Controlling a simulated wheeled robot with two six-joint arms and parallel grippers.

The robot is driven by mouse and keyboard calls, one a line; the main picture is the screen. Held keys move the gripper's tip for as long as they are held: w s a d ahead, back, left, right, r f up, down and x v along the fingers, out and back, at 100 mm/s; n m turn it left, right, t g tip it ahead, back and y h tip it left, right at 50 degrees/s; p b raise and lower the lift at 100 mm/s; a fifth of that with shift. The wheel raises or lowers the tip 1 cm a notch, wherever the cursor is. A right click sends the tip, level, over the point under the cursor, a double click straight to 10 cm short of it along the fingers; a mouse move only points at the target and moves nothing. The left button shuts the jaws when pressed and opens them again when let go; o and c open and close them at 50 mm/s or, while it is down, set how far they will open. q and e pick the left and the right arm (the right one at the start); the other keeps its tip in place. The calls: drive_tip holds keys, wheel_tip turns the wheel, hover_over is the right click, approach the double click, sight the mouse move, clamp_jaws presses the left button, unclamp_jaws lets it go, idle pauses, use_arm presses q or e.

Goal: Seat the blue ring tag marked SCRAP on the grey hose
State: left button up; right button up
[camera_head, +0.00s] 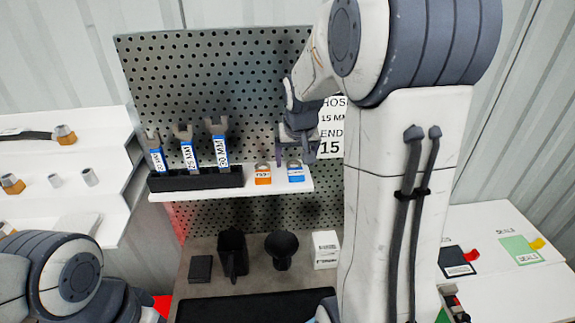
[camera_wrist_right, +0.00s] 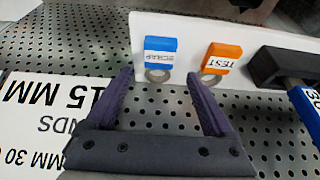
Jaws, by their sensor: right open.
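The blue ring tag marked SCRAP (camera_head: 296,172) sits on the white shelf of the pegboard. In the right wrist view, the blue tag (camera_wrist_right: 161,45) has its metal ring pointing toward my gripper. My right gripper (camera_head: 297,155) is open and empty just above the tag in the head view. In the wrist view, its dark fingers (camera_wrist_right: 159,78) are spread either side of the ring, not closed on it. A dark grey hose with a brass end (camera_head: 35,135) lies on the left white shelf; I cannot tell whether it is the task's hose. My left gripper is out of view.
An orange tag marked TEST (camera_head: 263,175) stands close beside the blue one. A black rack (camera_head: 195,180) with several blue-labelled wrenches is left of it.

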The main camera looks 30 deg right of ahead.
sight(295, 171)
drive_tip(key=shift+x, duration=1.45)
clamp_jaws()
drive_tip(key=shift+r, duration=0.15)
